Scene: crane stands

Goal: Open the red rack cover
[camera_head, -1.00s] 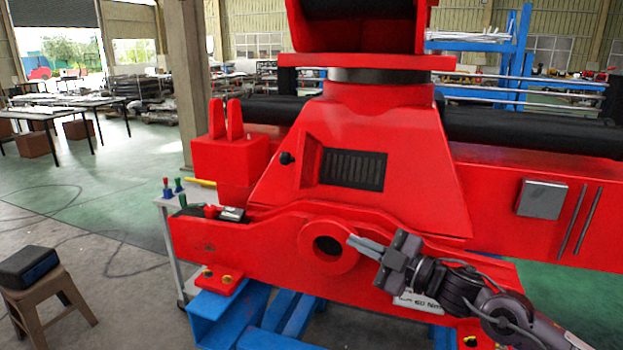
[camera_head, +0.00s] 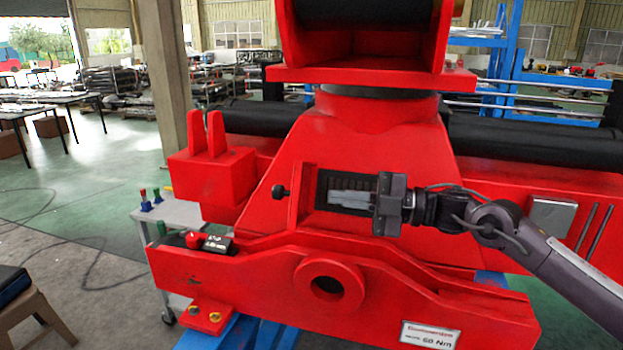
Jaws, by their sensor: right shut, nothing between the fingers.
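The big red crane stand (camera_head: 380,130) fills the middle of the head view. I cannot tell which part is the cover. My right gripper (camera_head: 332,199) comes in from the right, its fingers shut and pointing left. They lie in front of the slatted panel and hide its lower part. Whether they touch it cannot be told. My left gripper is not in view.
Below is a red beam with a round hole (camera_head: 352,290) and a white label (camera_head: 430,335). A black device with a red knob (camera_head: 215,243) lies on the beam's left end. A grey cart (camera_head: 180,213) stands at the left. Green floor is open farther left.

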